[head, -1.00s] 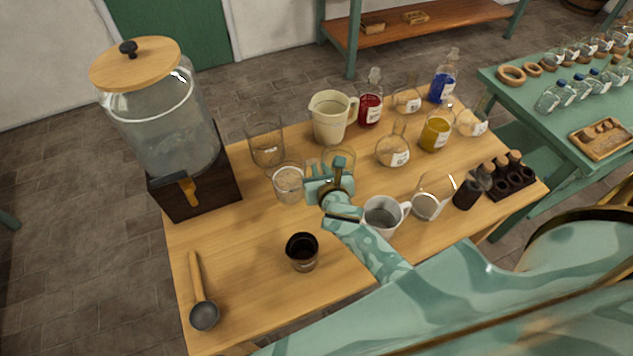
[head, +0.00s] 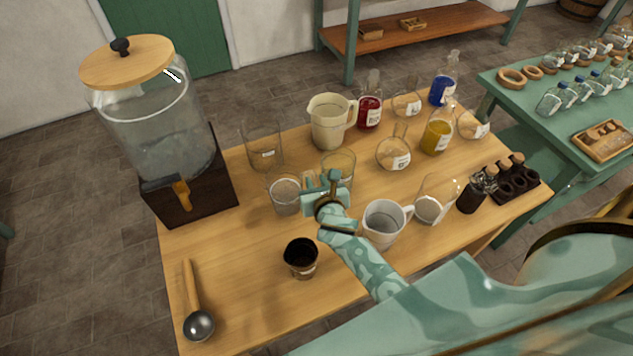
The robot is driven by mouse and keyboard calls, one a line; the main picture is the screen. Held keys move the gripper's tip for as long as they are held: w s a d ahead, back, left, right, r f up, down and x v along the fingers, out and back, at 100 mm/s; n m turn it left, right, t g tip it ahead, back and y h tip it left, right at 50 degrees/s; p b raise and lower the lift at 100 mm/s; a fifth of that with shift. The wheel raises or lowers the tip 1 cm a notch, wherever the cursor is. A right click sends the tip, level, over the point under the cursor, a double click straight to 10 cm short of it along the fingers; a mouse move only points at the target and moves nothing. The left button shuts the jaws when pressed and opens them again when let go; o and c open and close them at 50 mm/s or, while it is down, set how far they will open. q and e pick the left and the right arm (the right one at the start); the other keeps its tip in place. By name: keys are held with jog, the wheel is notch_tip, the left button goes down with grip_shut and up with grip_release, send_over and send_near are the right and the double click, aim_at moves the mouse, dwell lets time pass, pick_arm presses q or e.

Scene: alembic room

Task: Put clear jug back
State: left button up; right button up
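Several clear glass vessels stand on the wooden table; I cannot tell for sure which is the clear jug. A clear vessel (head: 285,196) stands just left of my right gripper (head: 316,184), and another (head: 340,163) stands just behind it. A taller clear one (head: 262,148) is further back left. A pale see-through jug with a handle (head: 382,224) stands right of my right forearm. My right gripper is low among the vessels; its fingertips are partly hidden, so I cannot tell its opening or whether it touches glass. My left gripper is not in view.
A big glass dispenser (head: 160,135) stands at the left. A cream jug (head: 328,124), red bottle (head: 369,112) and several flasks crowd the back. A dark cup (head: 300,260) and ladle (head: 198,325) are in front. The table's front left has free room.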

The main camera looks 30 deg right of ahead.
jog(key=shift+r, duration=0.3)
jog(key=p+v, duration=0.3)
jog(key=v, duration=0.9)
jog(key=shift+f, duration=0.15)
jog(key=shift+s, duration=0.1)
